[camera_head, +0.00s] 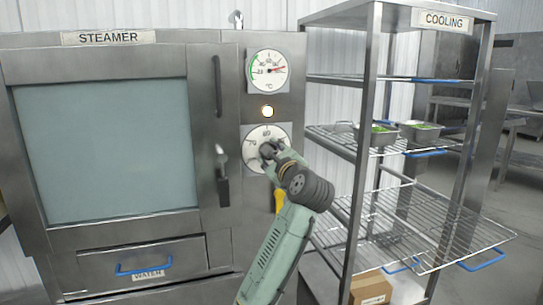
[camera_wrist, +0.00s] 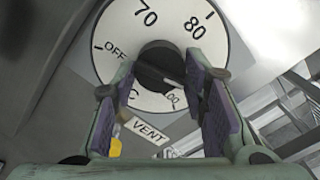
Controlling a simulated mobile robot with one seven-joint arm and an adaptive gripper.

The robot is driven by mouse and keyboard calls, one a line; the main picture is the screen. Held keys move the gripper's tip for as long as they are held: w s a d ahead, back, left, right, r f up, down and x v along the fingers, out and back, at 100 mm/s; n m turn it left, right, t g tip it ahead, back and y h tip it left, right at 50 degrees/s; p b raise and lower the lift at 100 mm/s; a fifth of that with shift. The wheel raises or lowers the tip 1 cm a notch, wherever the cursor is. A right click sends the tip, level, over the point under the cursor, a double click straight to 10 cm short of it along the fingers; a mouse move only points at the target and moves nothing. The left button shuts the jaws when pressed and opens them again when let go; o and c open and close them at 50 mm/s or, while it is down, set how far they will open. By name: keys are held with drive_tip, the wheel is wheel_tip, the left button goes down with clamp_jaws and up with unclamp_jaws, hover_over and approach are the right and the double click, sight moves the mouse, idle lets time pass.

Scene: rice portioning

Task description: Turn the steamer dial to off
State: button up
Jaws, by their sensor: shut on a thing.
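The steamer dial is a round white plate (camera_head: 253,134) on the steamer's right panel, below a lit lamp. In the wrist view the dial plate (camera_wrist: 112,28) shows OFF at the left, 70 and 80 at the top and a partly covered 100 at the lower right. Its black knob (camera_wrist: 158,60) sits at the centre, with its ridge slanting toward the 100 side. My gripper (camera_head: 268,150) reaches the dial from below right. In the wrist view its two fingers (camera_wrist: 161,76) are shut on the knob, one on each side. The fingers hide part of the scale.
The steamer door (camera_head: 110,150) is closed, with a handle (camera_head: 222,180) near the dial. A gauge (camera_head: 268,71) and a glowing lamp (camera_head: 267,111) are above it. A VENT label (camera_wrist: 147,130) lies below the dial. A cooling rack (camera_head: 368,120) with small pans (camera_head: 420,132) stands to the right.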

drive_tip(key=shift+a+m+b, duration=0.15)
drive_tip(key=shift+m+b, duration=2)
drive_tip(key=shift+m, duration=14.65)
drive_tip(key=o, duration=1.1)
drive_tip(key=shift+r, duration=0.15)
drive_tip(key=shift+o, duration=0.2)
